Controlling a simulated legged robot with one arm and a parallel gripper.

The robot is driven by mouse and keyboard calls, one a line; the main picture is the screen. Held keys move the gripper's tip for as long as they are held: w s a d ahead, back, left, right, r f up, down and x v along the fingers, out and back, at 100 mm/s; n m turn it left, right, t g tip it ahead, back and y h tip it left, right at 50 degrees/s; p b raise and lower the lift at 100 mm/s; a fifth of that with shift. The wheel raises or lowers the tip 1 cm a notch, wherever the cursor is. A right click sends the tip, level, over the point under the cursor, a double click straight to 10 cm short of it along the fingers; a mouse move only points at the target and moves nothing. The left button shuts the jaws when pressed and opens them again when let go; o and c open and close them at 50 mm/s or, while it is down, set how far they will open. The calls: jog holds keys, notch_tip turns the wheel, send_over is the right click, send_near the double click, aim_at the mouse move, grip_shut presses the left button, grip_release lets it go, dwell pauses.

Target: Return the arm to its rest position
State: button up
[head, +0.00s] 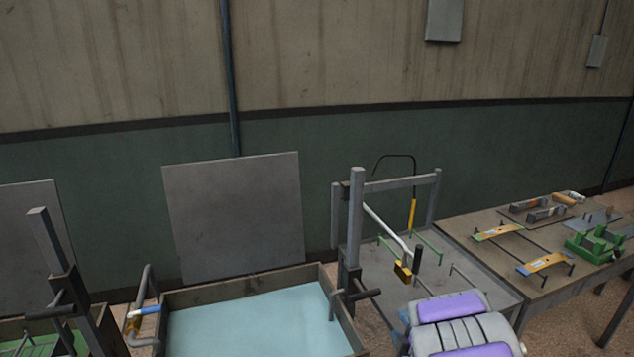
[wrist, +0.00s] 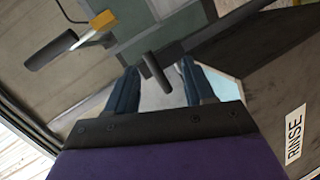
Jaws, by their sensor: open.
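My arm, purple and grey, shows in the head view at the lower right, over the front of a grey bench (head: 468,274). In the wrist view my gripper (wrist: 158,68) has two blue fingers spread apart, with nothing held between them. A short black peg (wrist: 155,73) shows in the gap between the fingers; I cannot tell its distance from them. A black-gripped handle with a yellow block (wrist: 95,36) is to the upper left there. In the head view a similar yellow block (head: 402,272) with a black grip hangs by the bench's frame.
A tub (head: 338,318) of pale blue liquid stands left of the bench, with a grey panel (head: 235,218) behind. A post (head: 355,220) with black handles rises between them. A table (head: 500,252) with tools is at right. A RINSE label (wrist: 295,134) shows in the wrist view.

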jog(key=s+d+r+m+g+h, duration=0.2)
jog(key=s+r+m+g, duration=0.1)
jog(key=s+m, duration=0.25)
jog(key=s+d+r+m+g+h, duration=0.1)
jog(key=s+r+m+g+h, duration=0.25)
jog(key=s, duration=0.25)
jog(key=s+a+r+m+g+y, duration=0.1)
jog(key=s+a+r+m+g, duration=0.1)
jog(key=s, duration=0.8)
jog(key=s+a+r+m+g+y, duration=0.1)
jog(key=s+a+r+m+g, duration=0.1)
jog(key=s+a, duration=0.4)
jog(key=s+a+r+m+g+y, duration=0.1)
jog(key=s+a+r+m+g, duration=0.2)
jog(key=s, duration=1.3)
jog(key=a+g, duration=0.1)
jog(key=g, duration=0.1)
jog(key=shift+g+y, duration=0.35)
